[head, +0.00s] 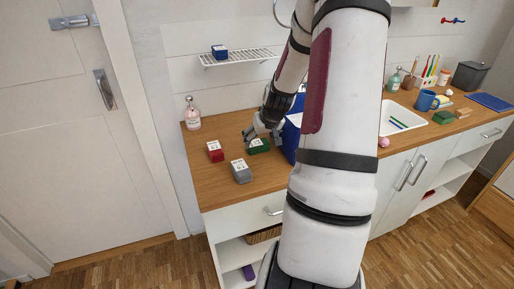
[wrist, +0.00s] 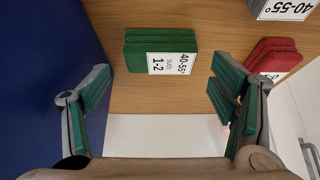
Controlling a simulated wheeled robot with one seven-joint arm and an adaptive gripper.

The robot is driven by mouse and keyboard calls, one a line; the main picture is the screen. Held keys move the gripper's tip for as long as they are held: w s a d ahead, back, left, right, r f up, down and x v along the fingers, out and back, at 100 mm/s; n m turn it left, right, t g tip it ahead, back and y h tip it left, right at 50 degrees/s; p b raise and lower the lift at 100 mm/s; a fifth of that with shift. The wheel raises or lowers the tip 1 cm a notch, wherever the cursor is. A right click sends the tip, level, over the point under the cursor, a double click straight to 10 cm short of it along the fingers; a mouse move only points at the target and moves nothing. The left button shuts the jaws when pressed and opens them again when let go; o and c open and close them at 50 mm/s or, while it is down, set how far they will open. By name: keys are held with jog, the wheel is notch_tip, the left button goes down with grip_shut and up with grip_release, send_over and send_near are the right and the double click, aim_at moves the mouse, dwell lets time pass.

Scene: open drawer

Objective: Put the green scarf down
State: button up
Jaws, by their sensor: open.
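The green scarf (wrist: 160,50) is a folded green bundle with a white label, lying flat on the wooden counter. It also shows in the head view (head: 258,145), on the left part of the counter beside the blue container. My gripper (wrist: 165,95) is open, its two fingers spread wide, with nothing between the fingertips. In the wrist view the scarf lies just beyond the fingertips, apart from both. In the head view my gripper (head: 262,132) is low over the counter close to the scarf. The blue container is partly hidden behind my arm.
A red labelled bundle (head: 215,151) and a grey one (head: 241,171) lie near the scarf. The blue container (head: 291,138) stands close on the right. A pink bottle (head: 192,114) is at the back left corner. A wire shelf (head: 238,57) hangs above. The counter's front left is clear.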

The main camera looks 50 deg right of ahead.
aim_at(258, 143)
jog(key=x, duration=0.4)
jog(key=shift+w+d+f, duration=0.1)
jog(key=shift+w+f, duration=0.1)
jog(key=c, duration=1)
